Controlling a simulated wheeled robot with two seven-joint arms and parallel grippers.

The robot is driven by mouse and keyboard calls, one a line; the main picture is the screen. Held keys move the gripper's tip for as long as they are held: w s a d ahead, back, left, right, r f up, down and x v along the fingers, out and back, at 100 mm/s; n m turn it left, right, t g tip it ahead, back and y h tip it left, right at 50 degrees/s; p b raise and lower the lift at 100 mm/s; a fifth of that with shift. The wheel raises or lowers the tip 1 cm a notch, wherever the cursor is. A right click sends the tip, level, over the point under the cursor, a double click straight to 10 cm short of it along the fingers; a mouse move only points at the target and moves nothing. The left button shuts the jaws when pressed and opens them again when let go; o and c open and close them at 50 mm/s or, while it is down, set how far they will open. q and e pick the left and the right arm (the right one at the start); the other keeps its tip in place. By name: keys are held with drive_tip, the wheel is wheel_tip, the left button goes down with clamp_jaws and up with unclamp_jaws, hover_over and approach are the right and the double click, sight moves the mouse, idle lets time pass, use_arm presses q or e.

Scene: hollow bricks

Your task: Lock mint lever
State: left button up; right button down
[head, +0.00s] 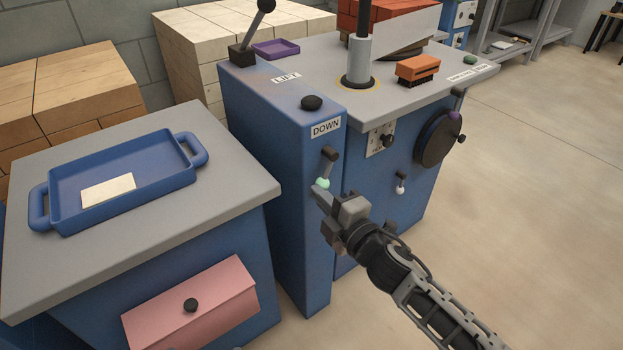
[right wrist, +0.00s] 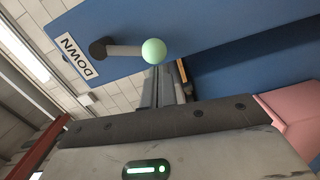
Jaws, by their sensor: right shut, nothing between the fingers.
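The mint lever has a dark pivot and a short grey arm ending in a mint ball knob (head: 322,183). It is on the front of the blue column, below the DOWN label (head: 326,128). The arm hangs down from the pivot, leaning slightly left. My right gripper (head: 319,196) is shut and empty, its tips close to the mint knob. In the right wrist view the mint knob (right wrist: 154,51) shows just beyond the fingertips (right wrist: 165,75); I cannot tell whether they touch it. My left gripper is not in view.
A lever with a white knob (head: 400,188) and a dark round wheel (head: 438,138) are on the blue machine to the right. A pink drawer (head: 190,305) and a blue tray (head: 70,190) are at the left. The floor at right is clear.

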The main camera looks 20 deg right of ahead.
drive_tip(key=shift+w+d+f+n, duration=0.1)
drive_tip(key=shift+d+f+n, duration=0.2)
drive_tip(key=shift+n, duration=0.1)
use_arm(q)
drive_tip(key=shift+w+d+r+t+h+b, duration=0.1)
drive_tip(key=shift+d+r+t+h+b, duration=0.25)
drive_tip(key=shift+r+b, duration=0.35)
use_arm(e)
drive_tip(key=shift+w+d+f+n, duration=0.2)
drive_tip(key=shift+d+n, duration=0.25)
drive_tip(key=shift+n, duration=0.35)
drive_tip(key=shift+w+d+f+n, duration=0.15)
drive_tip(key=shift+d+n, duration=0.25)
drive_tip(key=shift+n, duration=0.4)
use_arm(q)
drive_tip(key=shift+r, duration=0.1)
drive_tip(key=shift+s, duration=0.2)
use_arm(e)
drive_tip(key=s, duration=1.1)
drive_tip(key=shift+s+a+f, duration=0.3)
drive_tip(key=shift+s+f, duration=0.05)
drive_tip(key=shift+f, duration=0.1)
